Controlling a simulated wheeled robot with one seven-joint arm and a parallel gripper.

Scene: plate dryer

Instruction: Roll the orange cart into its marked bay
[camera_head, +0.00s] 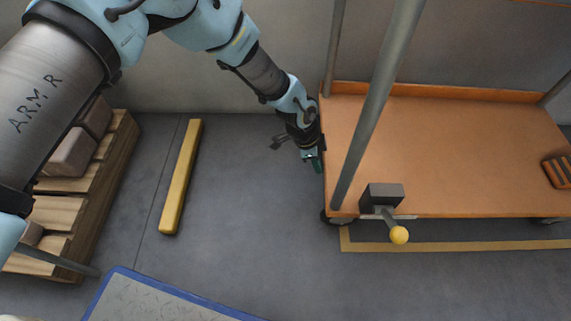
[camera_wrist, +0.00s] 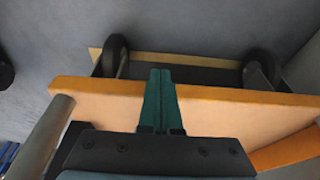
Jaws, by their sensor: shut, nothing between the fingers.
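The orange cart (camera_head: 450,150) stands at the right, with grey posts and a flat deck. A dark box (camera_head: 382,195) with a yellow-knobbed lever (camera_head: 399,234) sits at its near left corner. Yellow tape (camera_head: 450,247) marks the bay on the floor, showing along the cart's near side; the cart hides much of it. My gripper (camera_head: 316,162) is shut and empty at the cart's left end. In the wrist view its green fingers (camera_wrist: 160,78) overlap the orange edge (camera_wrist: 215,95), with two black wheels (camera_wrist: 116,52) beyond; contact is unclear.
A yellow floor bar (camera_head: 182,178) lies left of the cart. A wooden pallet with boxes (camera_head: 125,150) stands at the far left, and a blue-edged mat (camera_head: 150,295) lies near the front. A grey wall (camera_head: 260,70) runs behind. Floor between bar and cart is clear.

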